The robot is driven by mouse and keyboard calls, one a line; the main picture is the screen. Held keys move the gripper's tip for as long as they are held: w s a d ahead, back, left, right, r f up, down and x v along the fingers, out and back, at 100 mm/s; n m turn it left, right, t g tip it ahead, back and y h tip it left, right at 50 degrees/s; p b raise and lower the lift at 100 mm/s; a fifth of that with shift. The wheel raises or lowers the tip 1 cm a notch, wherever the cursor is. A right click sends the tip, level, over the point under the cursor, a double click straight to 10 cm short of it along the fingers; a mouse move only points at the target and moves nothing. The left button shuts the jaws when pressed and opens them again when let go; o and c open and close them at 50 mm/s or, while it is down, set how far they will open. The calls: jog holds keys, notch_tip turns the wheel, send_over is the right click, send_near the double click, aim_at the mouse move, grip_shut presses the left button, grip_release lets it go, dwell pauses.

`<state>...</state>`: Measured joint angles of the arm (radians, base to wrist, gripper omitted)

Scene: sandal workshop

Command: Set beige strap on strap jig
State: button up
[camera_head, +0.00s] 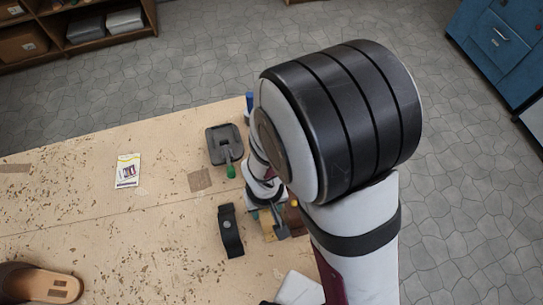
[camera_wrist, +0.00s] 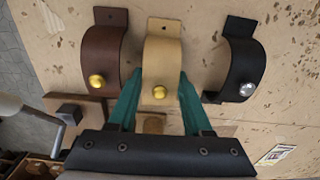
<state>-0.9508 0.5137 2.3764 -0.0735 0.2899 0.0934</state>
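The beige strap (camera_wrist: 163,52) is an arched band with a brass stud, standing on the table between a brown strap and a black strap. My gripper (camera_wrist: 160,78) has its two teal fingers open, one on each side of the beige strap near its stud. Any gap between fingers and strap is very small. In the head view the beige strap (camera_head: 267,225) is partly hidden by my gripper and arm. I cannot tell for sure which fixture is the strap jig. A dark grey fixture with a green-tipped lever (camera_head: 222,146) stands farther back.
The brown strap (camera_wrist: 104,50) and black strap (camera_wrist: 243,62) stand close on either side. A wooden block with a metal lever (camera_wrist: 78,112) is at left in the wrist view. A card (camera_head: 128,170) and a sandal (camera_head: 40,284) lie on the table, whose left part is mostly clear.

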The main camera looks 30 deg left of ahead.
jog(key=o, duration=0.4)
notch_tip(320, 180, up, 11)
jog(key=shift+r, duration=0.2)
jog(key=w+d+r+m, duration=0.1)
jog(key=d+r+m, duration=0.2)
jog(key=d, duration=0.3)
jog(key=d+r+m, duration=0.3)
jog(key=d+m, duration=0.1)
jog(key=d, duration=0.2)
jog(key=shift+w+m+y, duration=0.3)
jog(key=shift+w, duration=0.05)
jog(key=s+d+r+m, duration=0.1)
jog(key=d+m, duration=0.1)
jog(key=s+d+m, duration=0.2)
jog(key=s+d+r+m+y, duration=0.1)
jog(key=d+m, duration=0.1)
jog(key=shift+s+d+r+m, duration=0.2)
jog(key=shift+d+r+m, duration=0.1)
jog(key=shift+c, duration=0.9)
jog(key=shift+s+d, duration=0.1)
jog(key=shift+s, duration=0.05)
jog(key=shift+c, duration=0.2)
